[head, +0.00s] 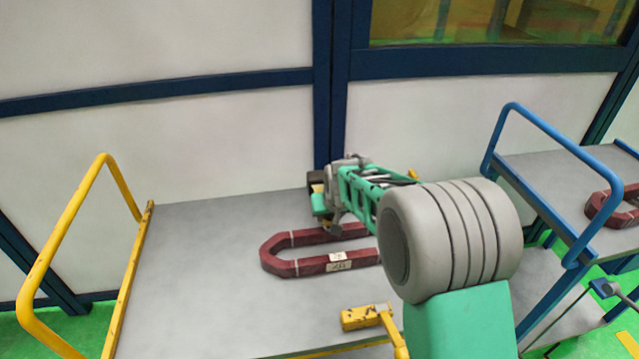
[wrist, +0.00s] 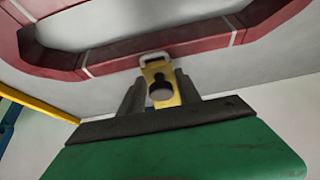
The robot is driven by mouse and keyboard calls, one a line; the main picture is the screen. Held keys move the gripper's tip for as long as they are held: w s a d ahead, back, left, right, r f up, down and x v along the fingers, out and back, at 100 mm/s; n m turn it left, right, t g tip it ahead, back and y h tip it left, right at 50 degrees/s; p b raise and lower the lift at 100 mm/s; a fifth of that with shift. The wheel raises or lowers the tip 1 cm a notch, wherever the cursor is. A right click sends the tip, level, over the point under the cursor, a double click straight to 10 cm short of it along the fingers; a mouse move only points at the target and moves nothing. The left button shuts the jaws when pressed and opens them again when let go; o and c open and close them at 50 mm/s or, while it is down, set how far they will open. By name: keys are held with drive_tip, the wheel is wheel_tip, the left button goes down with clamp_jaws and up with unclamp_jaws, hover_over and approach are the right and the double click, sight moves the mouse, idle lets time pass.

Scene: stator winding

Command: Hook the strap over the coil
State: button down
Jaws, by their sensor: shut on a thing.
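The coil (head: 285,266) is a dark red elongated loop with pale bands and white labels, lying on a grey cart top. My arm hides its right part. In the wrist view the coil (wrist: 200,50) crosses the upper picture. My gripper (wrist: 160,92) is shut on the strap (wrist: 161,86), a yellow piece with a round hole and a pale metal loop at its far end. The metal loop overlaps the coil's near edge in that view; I cannot tell whether it touches. In the head view my gripper is over the coil's far side, its fingertips and the strap not clearly visible.
The grey cart (head: 200,290) has a yellow rail (head: 62,240) at left and a yellow fitting (head: 362,317) at its front edge. A second cart with a blue rail (head: 545,125) and another red coil (head: 604,207) stands right. A white wall panel (head: 240,140) stands close behind.

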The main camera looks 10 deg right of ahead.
drive_tip(key=shift+s, duration=2.95)
drive_tip(key=shift+s+r+p, duration=0.1)
drive_tip(key=shift+s+p, duration=0.9)
drive_tip(key=shift+s, duration=3)
drive_tip(key=shift+s+p, duration=2.1)
drive_tip(key=shift+s, duration=2.85)
unclamp_jaws()
wheel_tip(320, 180, up, 7)
drive_tip(key=p, duration=0.6)
